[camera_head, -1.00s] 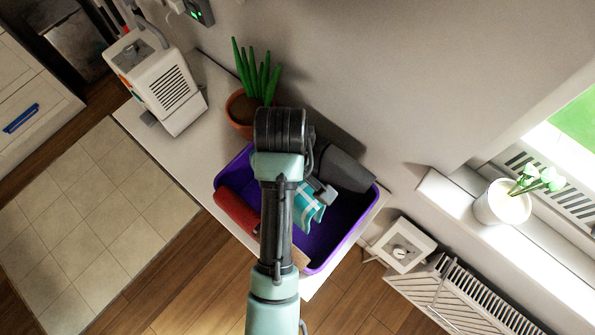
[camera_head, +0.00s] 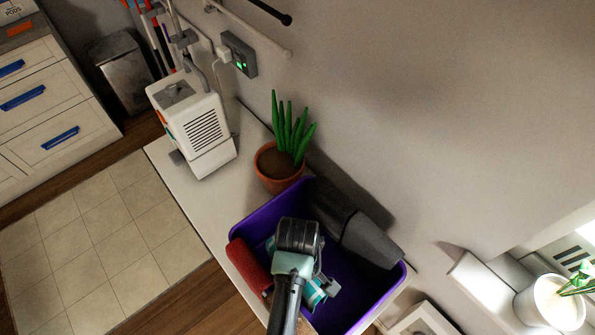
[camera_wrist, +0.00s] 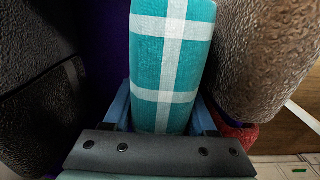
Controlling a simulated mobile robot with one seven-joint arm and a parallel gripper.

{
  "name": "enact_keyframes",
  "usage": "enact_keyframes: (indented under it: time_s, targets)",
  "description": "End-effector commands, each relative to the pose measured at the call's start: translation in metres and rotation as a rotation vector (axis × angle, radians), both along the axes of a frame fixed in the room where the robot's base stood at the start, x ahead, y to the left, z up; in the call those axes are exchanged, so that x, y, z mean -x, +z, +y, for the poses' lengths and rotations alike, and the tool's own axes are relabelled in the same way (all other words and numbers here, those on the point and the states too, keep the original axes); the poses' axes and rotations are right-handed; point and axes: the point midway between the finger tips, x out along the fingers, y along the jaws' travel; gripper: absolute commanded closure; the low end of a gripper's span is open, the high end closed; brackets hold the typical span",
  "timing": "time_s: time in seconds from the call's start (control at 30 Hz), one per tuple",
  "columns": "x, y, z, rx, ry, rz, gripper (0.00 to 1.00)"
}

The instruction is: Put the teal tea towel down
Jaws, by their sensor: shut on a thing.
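The teal tea towel (camera_wrist: 172,60), with white stripes, sits between the fingers of my gripper (camera_wrist: 165,115) in the wrist view. In the head view part of the towel (camera_head: 316,297) shows beside my wrist, inside the purple bin (camera_head: 352,304). My gripper (camera_head: 322,288) is shut on the towel, low over or in the bin; my arm hides much of it. I cannot tell whether the towel touches the bin floor. A red rolled cloth (camera_head: 249,266) lies at the bin's left side, and a dark grey roll (camera_head: 355,228) lies along its back.
The bin stands on a white surface (camera_head: 190,190) against the wall. A potted plant (camera_head: 281,165) is just behind it, and a white machine (camera_head: 200,130) stands further left. A white flowerpot (camera_head: 545,305) is on the sill at right. Bare bin floor shows right of my gripper.

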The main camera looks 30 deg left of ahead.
Motion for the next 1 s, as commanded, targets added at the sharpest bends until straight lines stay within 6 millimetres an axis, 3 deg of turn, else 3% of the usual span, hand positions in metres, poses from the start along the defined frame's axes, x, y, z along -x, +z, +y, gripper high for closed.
enact_keyframes:
  time_s: [0.2,0.6,0.63,0.7,1.0]
  targets:
    - [0.000,-0.029,0.000,0.001,0.000,0.003,1.00]
    - [0.000,-0.034,0.000,0.000,0.000,0.001,1.00]
    - [0.000,-0.033,0.000,0.000,0.000,0.001,0.37]
    - [0.000,-0.033,0.000,0.000,0.000,0.001,0.30]
    - [0.000,-0.030,0.000,0.001,0.000,0.001,0.30]
